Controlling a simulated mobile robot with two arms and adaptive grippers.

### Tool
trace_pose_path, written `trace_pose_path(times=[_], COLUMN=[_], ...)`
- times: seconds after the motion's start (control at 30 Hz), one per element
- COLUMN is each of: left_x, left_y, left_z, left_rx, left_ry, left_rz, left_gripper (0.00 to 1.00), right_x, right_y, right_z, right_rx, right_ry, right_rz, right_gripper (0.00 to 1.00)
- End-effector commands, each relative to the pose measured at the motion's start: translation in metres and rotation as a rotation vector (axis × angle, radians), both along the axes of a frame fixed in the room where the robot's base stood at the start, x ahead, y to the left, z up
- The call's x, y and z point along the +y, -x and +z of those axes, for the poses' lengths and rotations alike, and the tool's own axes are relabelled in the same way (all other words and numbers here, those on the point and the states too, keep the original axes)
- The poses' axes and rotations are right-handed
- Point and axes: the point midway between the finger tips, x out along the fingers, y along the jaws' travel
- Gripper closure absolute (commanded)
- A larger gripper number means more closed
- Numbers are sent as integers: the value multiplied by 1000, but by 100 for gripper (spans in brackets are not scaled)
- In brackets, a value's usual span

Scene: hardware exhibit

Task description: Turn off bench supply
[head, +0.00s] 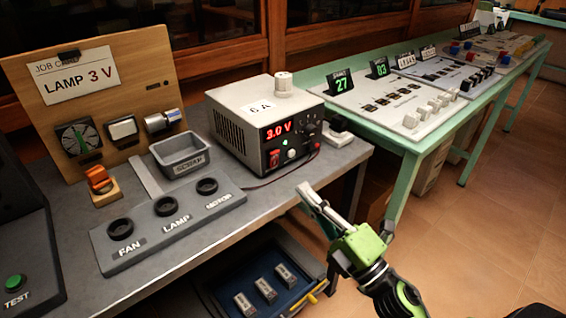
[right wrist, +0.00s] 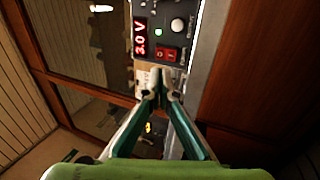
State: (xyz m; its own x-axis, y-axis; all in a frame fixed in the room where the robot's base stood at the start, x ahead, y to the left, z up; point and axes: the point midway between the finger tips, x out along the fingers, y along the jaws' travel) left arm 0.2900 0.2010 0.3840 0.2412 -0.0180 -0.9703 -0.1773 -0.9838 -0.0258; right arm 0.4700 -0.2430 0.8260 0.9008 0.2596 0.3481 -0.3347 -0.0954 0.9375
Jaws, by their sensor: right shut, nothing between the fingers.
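The bench supply (head: 240,118) is a pale box with a dark front panel on the grey bench. Its red display (head: 278,130) reads 3.0 V, and a small green light glows below it. A red rocker switch (head: 274,158) sits at the lower left of the panel, beside a white knob. The right wrist view shows the display (right wrist: 141,38) and the switch (right wrist: 165,55) rotated. My right gripper (head: 312,198) is shut and empty, in front of the bench edge, below and right of the panel. In the right wrist view its fingertips (right wrist: 163,75) appear just below the switch. My left gripper is out of view.
The FAN, LAMP and MOTOR socket strip (head: 165,232) lies left of my right gripper. Behind it are a grey scrap bin (head: 182,155) and a job-card board (head: 98,80). A blue drawer (head: 285,252) with grey blocks is under the bench. Floor at right is clear.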

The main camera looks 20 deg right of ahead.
Motion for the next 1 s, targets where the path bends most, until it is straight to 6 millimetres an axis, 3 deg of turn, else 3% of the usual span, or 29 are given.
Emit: trace_pose_path(times=[0.2,0.4,1.0], left_x=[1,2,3], left_y=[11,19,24], left_z=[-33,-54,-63], left_rx=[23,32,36], left_ry=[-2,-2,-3], left_rz=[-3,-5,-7], left_gripper=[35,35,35], right_x=[12,19,22], right_y=[-42,-66,-76], right_z=[20,27,30], right_rx=[-3,0,1], right_ry=[3,-1,-1], right_rz=[2,1,0], right_gripper=[100,100,100])
